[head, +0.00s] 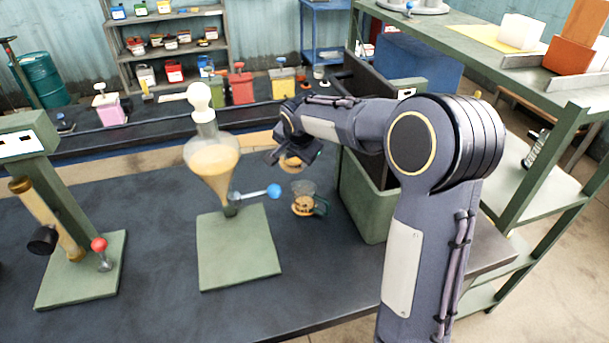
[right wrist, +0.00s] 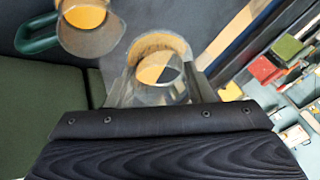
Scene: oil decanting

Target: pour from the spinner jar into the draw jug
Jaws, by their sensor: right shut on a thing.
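My right gripper (head: 283,153) is shut on a clear glass jar with amber contents, taken to be the spinner jar (right wrist: 155,72). In the head view the jar (head: 291,164) is partly hidden by the gripper, and I cannot tell its exact tilt. The draw jug (head: 303,199), clear glass with a dark green handle and some amber contents, stands upright on the dark table just below the held jar in the picture. In the right wrist view the jug (right wrist: 84,20) is at the top left, beside the jar. My left gripper is not in view.
A glass funnel of amber liquid (head: 212,165) with a blue-knobbed tap stands on a green base (head: 238,255), left of the jug. A green bin (head: 362,200) is close on the right. A green stand (head: 85,270) is at left.

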